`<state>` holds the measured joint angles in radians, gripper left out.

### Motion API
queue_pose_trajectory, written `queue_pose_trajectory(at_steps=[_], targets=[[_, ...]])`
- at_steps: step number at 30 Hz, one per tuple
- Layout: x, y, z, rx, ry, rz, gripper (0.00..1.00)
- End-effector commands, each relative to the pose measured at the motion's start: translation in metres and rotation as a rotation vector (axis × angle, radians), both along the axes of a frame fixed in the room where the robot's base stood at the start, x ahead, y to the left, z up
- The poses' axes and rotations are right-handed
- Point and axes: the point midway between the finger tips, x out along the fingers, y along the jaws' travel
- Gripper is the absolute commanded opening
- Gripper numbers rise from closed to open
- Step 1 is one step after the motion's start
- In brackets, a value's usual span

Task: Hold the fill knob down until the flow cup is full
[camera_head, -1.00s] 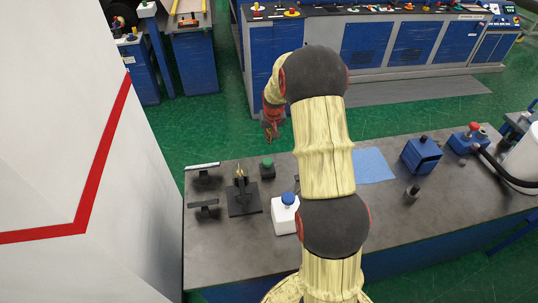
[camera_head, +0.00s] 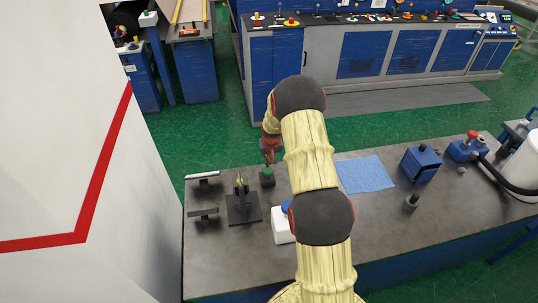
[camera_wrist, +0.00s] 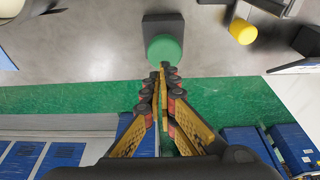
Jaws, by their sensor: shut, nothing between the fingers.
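The green knob (camera_head: 267,170) sits on a small dark box on the bench. It also shows in the wrist view (camera_wrist: 164,49), just past my fingertips. My gripper (camera_head: 269,158) is shut and empty at the knob, and in the wrist view its fingertips (camera_wrist: 163,70) overlap the knob's near edge. I cannot tell whether they touch it. A small brass-yellow cup (camera_head: 240,182), seemingly the flow cup, is on a black stand (camera_head: 243,210) left of the knob. It appears as a yellow cylinder in the wrist view (camera_wrist: 242,31). Its inside and fill level cannot be seen.
A white bottle (camera_head: 282,229) with a blue cap stands right of the black stand, partly behind my arm. Two dark stands are at the bench's left end. A blue mat (camera_head: 365,174) and a blue box (camera_head: 420,163) lie to the right.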

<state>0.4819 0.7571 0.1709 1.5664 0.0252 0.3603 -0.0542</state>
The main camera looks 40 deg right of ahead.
Motion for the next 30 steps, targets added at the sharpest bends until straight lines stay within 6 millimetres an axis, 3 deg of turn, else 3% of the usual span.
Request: queue_pose_trajectory(at_steps=[6, 20, 30], targets=[[0.0, 0.0, -0.017, 0.0, -0.001, 0.0, 0.0], [0.0, 0.0, -0.022, 0.0, -0.001, 0.0, 0.0], [0.0, 0.0, -0.049, 0.0, 0.0, 0.0, 0.0]])
